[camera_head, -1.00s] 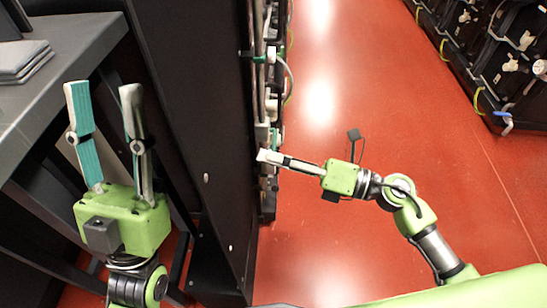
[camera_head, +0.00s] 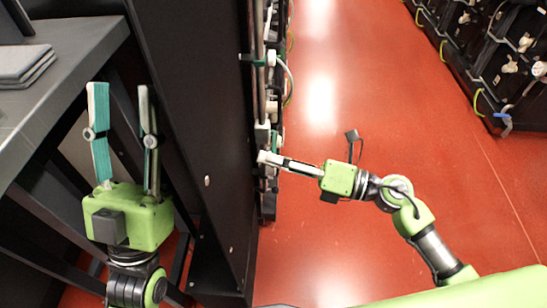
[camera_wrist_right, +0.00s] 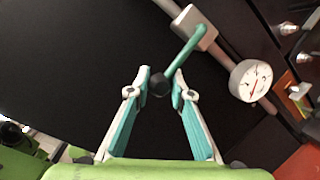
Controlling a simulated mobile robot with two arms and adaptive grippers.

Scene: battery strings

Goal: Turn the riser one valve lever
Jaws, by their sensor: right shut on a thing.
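The valve lever (camera_wrist_right: 188,47) is a teal bar with a dark round end, fixed to a grey valve body (camera_wrist_right: 195,27) on a pipe in the right wrist view. My right gripper (camera_wrist_right: 160,82) is shut on the lever's dark end, which sits between its fingertips. In the head view my right gripper (camera_head: 264,157) reaches leftward to the edge of the black rack, and the lever is too small there to make out. My left gripper (camera_head: 121,90) is open and empty, pointing up in front of the rack's side panel.
A round white gauge (camera_wrist_right: 251,80) sits on the pipe right of the lever. The black rack (camera_head: 195,100) stands between my arms. A grey table (camera_head: 75,65) with flat grey items (camera_head: 25,63) is at the left. Red floor (camera_head: 350,90) is clear toward other racks (camera_head: 500,60).

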